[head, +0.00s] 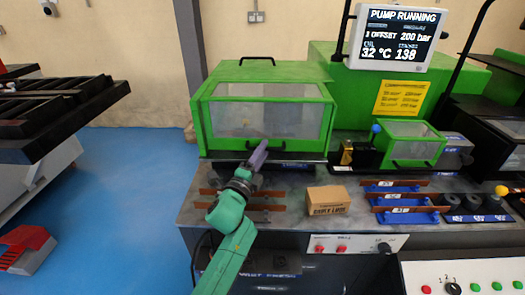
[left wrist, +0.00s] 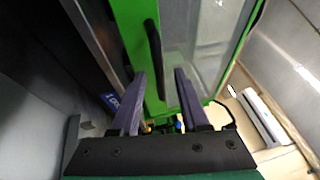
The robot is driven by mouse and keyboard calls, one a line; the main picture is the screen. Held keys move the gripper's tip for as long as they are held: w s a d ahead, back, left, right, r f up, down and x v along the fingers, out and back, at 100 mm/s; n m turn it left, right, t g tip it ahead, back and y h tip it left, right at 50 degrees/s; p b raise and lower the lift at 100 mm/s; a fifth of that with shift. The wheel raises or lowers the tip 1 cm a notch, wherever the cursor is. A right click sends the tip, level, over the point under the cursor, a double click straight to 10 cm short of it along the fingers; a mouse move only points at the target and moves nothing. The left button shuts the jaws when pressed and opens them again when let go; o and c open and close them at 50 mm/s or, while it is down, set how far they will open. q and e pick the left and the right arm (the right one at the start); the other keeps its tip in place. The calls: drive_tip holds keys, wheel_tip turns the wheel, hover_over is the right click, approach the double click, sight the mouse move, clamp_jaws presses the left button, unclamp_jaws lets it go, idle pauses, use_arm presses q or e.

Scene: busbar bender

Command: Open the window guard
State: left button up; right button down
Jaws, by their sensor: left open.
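The large window guard (head: 204,117), a green frame with clear panes, stands at the back left of the bench and looks closed. A dark bar handle runs along the lower edge of its front; my gripper partly covers it. My left gripper (head: 260,153) is at this handle, with its purple-grey fingers pointing at the guard. In the left wrist view, the open fingers (left wrist: 158,82) are spread apart, and the black handle (left wrist: 153,48) lies just ahead, between their tips in the picture. I cannot tell whether they touch it. My right gripper is not in view.
A smaller green guard (head: 413,145) stands to the right, beside a blue-knobbed lever (head: 375,129). A cardboard box (head: 328,200), copper-coloured bars in blue holders (head: 405,217) and dark rollers sit on the bench. A screen (head: 396,37) reads PUMP RUNNING.

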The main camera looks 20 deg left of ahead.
use_arm(q)
drive_tip(key=shift+w, duration=0.25)
clamp_jaws()
idle(1.3)
